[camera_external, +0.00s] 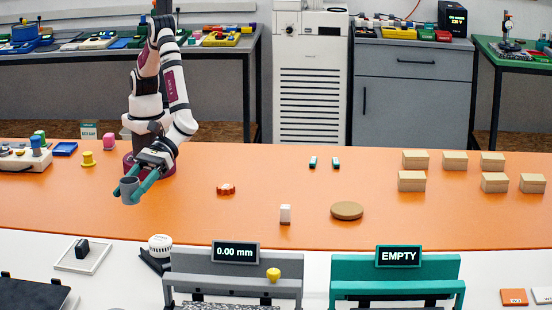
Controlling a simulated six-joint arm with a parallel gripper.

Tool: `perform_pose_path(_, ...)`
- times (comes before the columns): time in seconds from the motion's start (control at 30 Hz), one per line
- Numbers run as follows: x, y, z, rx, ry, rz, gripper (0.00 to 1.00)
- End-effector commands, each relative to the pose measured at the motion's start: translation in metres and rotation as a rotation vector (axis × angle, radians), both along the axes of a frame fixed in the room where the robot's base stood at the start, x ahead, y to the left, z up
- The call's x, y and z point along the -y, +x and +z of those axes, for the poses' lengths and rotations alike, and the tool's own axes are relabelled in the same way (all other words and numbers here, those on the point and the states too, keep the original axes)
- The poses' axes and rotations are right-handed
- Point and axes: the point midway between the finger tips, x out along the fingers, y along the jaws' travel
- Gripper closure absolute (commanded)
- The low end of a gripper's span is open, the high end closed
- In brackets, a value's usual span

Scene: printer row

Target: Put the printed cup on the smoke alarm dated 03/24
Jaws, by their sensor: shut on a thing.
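My gripper (133,185) has teal fingers and is shut on a small grey-blue cup (130,193). It holds the cup upright over the left part of the orange table; I cannot tell how far above the surface. A round white thing with dark slots (160,243), which looks like a smoke alarm, sits on a dark stand on the white front surface, below and right of the cup in the picture. No date on it is readable.
A grey machine (235,275) reading 0.00 mm and a teal one (398,274) reading EMPTY stand in front.

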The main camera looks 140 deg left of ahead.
Motion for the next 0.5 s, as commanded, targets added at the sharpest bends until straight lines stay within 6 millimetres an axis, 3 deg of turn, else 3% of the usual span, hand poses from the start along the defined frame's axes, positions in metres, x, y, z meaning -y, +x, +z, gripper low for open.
perform_pose_path(0.1,-0.019,0.032,-0.023,-0.001,0.0,0.004,0.96)
perform_pose_path(0.2,-0.03,0.049,-0.035,0.0,0.001,0.002,0.96)
perform_pose_path(0.3,-0.035,0.058,-0.043,-0.001,0.0,0.0,0.96)
perform_pose_path(0.5,-0.036,0.059,-0.079,-0.002,0.0,0.001,0.96)
